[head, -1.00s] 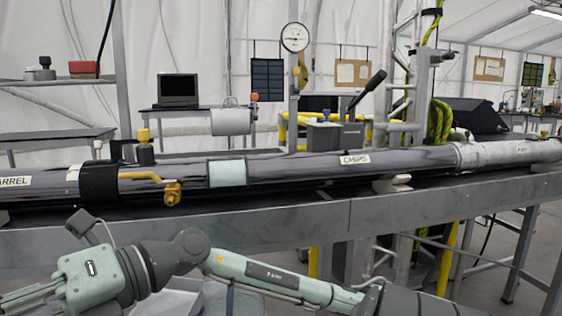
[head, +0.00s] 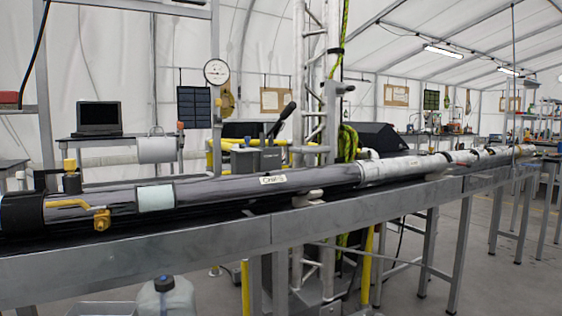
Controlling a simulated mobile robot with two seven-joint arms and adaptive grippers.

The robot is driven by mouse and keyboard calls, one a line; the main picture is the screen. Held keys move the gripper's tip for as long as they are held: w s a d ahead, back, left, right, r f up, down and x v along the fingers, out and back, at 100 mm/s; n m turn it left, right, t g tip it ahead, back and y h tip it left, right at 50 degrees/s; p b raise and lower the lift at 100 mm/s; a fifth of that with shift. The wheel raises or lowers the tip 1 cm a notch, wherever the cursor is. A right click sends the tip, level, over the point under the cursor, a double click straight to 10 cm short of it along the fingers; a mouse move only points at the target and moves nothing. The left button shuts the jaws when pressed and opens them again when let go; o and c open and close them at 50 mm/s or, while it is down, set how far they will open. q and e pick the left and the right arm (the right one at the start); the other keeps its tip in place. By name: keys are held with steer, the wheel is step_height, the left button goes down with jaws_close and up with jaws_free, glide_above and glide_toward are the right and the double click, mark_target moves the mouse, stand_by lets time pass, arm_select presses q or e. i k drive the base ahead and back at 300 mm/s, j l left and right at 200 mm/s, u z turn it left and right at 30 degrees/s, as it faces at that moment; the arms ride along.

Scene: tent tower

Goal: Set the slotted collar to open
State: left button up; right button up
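A long dark tube (head: 225,187) lies along the metal bench, with a label reading CHIPS. A pale sleeve (head: 155,198) sits around the tube at the left. Left of it is a black clamp-like band (head: 20,212) with a yellow lever (head: 68,204) and a brass fitting (head: 102,219). At the right the tube continues into a pale grey section (head: 395,169) with dark bands. I cannot tell which of these rings is the slotted collar, and no slot can be made out. Neither of my grippers is in view.
The metal bench (head: 190,252) runs from left to far right. A translucent jug (head: 166,297) stands below its front edge. Behind the tube are a lattice mast (head: 312,90), a round gauge (head: 216,72) and a black-handled lever (head: 283,118). Floor at the lower right is open.

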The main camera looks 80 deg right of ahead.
mark_target(376, 164)
steer(key=i+j+z, duration=0.1)
steer(key=z, duration=0.35)
steer(key=i+j+z, duration=0.1)
steer(key=z, duration=0.35)
steer(key=j+z, duration=0.1)
steer(key=z, duration=2.15)
steer(key=i+l, duration=0.25)
steer(key=i, duration=0.25)
steer(key=i+l+u, duration=0.15)
steer(key=i+l, duration=0.15)
steer(key=i, duration=0.25)
steer(key=i+l, duration=0.3)
steer(key=i, duration=0.2)
steer(key=u, duration=0.05)
